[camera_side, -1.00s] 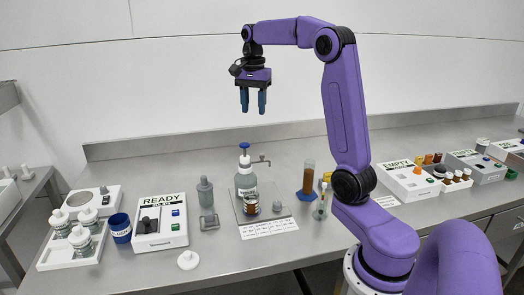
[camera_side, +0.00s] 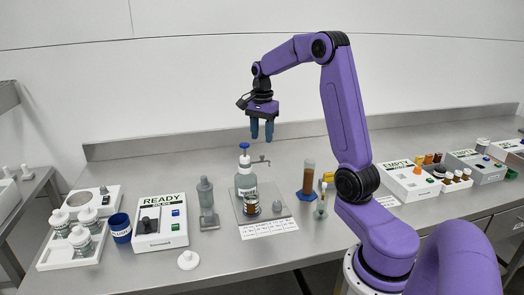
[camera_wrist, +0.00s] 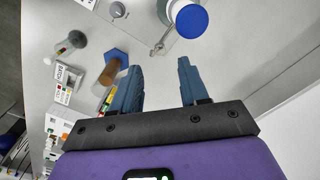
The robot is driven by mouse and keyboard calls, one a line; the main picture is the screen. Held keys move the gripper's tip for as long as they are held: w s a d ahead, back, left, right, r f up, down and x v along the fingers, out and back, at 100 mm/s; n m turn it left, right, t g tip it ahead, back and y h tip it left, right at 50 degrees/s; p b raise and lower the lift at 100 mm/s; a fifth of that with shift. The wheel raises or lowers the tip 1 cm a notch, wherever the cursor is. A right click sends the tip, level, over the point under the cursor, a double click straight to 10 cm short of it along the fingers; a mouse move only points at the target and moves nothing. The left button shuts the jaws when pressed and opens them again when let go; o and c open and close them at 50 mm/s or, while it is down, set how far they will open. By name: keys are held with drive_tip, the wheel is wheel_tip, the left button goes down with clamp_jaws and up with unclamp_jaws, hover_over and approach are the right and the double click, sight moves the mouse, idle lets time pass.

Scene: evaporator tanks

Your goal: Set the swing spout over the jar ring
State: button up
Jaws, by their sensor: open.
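The swing spout (camera_side: 262,161) is a small thin metal arm at the back right of a grey plate (camera_side: 236,210), beside the blue-topped bottle (camera_side: 246,182). In the wrist view the spout (camera_wrist: 163,40) shows just beyond my fingers, close to the bottle's blue cap (camera_wrist: 191,20). My gripper (camera_side: 262,137) is open and empty, fingers down, above the spout and apart from it. Its two fingers (camera_wrist: 157,68) stand wide apart in the wrist view. I cannot make out the jar ring.
A brown cylinder on a blue hexagonal base (camera_side: 309,178) stands right of the plate. A grey bottle (camera_side: 205,196) stands to its left, near a white READY box (camera_side: 160,222). A labelled white card (camera_side: 268,228) lies in front. The bench behind the spout is clear.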

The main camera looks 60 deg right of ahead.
drive_tip(key=shift+f, duration=3.2)
clamp_jaws()
